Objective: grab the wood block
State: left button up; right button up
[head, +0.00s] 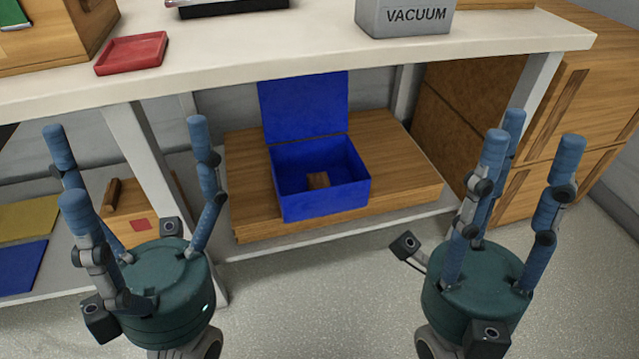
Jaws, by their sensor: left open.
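A small wood block (318,180) lies inside an open blue box (325,205), near the middle of its floor. The box stands on a wooden board on the low shelf under the counter, with its lid (304,108) raised at the back. My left gripper (128,160) is at the lower left of the head view, fingers pointing up and spread wide, with nothing between them. My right gripper (528,140) is at the lower right, its fingers pointing up and apart, also empty. Both are nearer to me than the box and apart from it.
The white counter (300,50) overhangs the shelf; a red tray (131,54) and a grey box marked VACUUM (404,18) stand on it. A counter leg (150,165) stands left of the box. Wooden cabinets (580,110) are at right. The floor (330,290) in front is clear.

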aim_at(318, 181)
jog(key=i+l+z, duration=0.65)
jog(key=i+u, duration=0.1)
